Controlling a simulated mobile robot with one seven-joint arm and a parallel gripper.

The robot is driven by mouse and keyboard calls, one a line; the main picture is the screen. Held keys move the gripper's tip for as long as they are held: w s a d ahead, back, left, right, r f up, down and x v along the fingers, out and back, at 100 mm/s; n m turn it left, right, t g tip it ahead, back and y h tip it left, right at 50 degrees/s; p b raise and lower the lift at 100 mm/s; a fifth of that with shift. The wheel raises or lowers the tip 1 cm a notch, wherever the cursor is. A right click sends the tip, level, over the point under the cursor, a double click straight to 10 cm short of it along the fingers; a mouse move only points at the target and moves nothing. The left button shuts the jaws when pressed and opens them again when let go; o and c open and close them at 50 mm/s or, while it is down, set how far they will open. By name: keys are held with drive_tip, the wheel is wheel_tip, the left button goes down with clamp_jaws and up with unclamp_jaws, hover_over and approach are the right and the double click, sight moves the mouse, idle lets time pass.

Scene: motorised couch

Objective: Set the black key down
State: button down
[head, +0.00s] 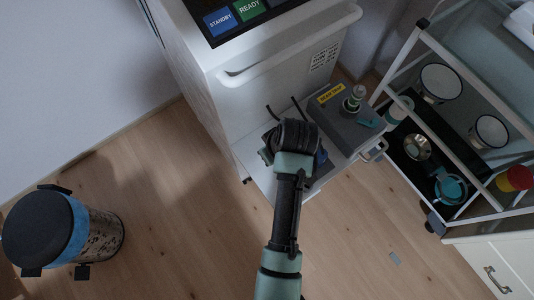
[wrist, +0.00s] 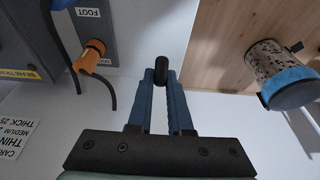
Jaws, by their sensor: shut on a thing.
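In the wrist view my gripper (wrist: 161,78) has its blue fingers shut on the black key (wrist: 161,69), a small dark rounded piece at the fingertips. It is held over or close to a white surface (wrist: 230,125), near that surface's edge with the wooden floor. I cannot tell whether the key touches the surface. In the head view my dark wrist hides the key and most of the gripper; the same white surface (head: 258,175) shows beside my wrist, low against the white cabinet (head: 270,85).
A grey box (head: 345,127) with a yellow label stands right of my wrist. An orange connector (wrist: 90,55) and black cables lie near the fingers in the wrist view. A pedal bin (head: 45,232) stands at left, a trolley (head: 440,55) at right. The floor between is largely clear.

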wheel_tip(320, 180, down, 8)
drive_tip(key=shift+f+b, duration=0.25)
drive_tip(key=shift+b, duration=0.5)
drive_tip(key=c, duration=0.8)
unclamp_jaws()
drive_tip(key=shift+f, duration=0.15)
drive_tip(key=shift+c, duration=0.2)
drive_tip(key=p+v, duration=0.2)
drive_tip(key=v, duration=1)
drive_tip(key=shift+p, duration=0.4)
